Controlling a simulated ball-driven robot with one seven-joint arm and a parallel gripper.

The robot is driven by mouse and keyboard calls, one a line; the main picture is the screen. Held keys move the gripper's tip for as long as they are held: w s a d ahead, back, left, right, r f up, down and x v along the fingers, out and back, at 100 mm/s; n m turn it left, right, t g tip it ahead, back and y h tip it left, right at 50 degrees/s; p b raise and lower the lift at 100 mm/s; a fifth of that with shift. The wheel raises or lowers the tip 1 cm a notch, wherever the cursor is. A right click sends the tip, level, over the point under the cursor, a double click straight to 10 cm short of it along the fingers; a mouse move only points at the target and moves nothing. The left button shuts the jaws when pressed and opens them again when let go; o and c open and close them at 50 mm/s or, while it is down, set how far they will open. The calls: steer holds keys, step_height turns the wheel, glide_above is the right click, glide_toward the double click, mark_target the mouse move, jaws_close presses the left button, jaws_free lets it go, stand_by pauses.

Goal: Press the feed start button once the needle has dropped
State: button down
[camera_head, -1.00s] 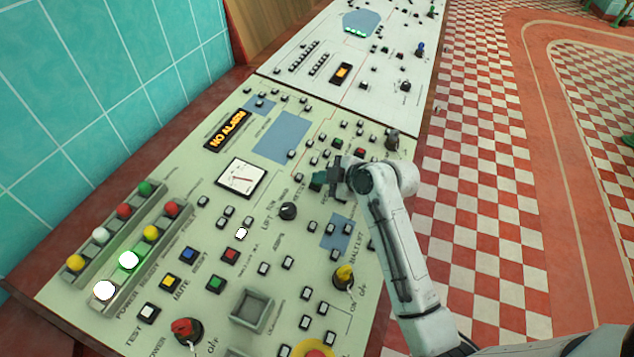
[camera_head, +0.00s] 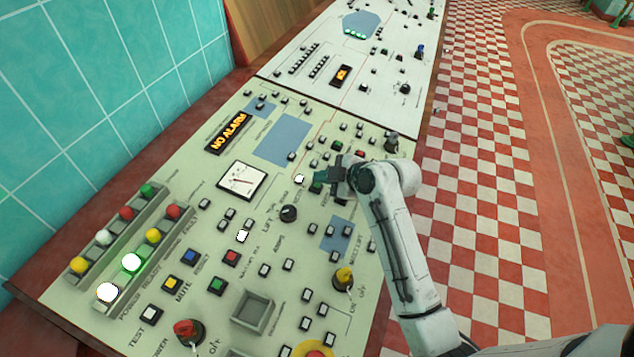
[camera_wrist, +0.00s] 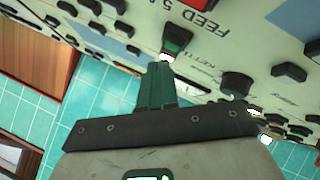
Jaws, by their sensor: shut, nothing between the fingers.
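My gripper (camera_head: 319,183) is over the middle of the console, its green fingers (camera_wrist: 157,85) shut with nothing between them. In the wrist view a button with a green face and a bright white glow (camera_wrist: 174,42) stands just beyond the fingertips, beside lettering that begins "FEED S". I cannot tell whether the fingertips touch it. In the head view a white-lit button (camera_head: 299,179) shows just left of the fingertips. The square white gauge (camera_head: 242,181) is left of the gripper; its thin needle is too small to read surely.
The alarm display (camera_head: 228,133) reads "NO ALARM". Several raised buttons, a black knob (camera_head: 288,213), a yellow knob (camera_head: 344,276) and a red knob (camera_head: 188,330) stick up from the panel. Two lamps in the left rack glow. The red and white checked floor is open on the right.

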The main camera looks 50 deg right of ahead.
steer(key=r+p, duration=0.2)
steer(key=s+r+p, duration=0.1)
steer(key=r+p, duration=0.1)
steer(key=shift+d+r, duration=0.15)
steer(key=shift+r, duration=0.25)
stand_by(1.0)
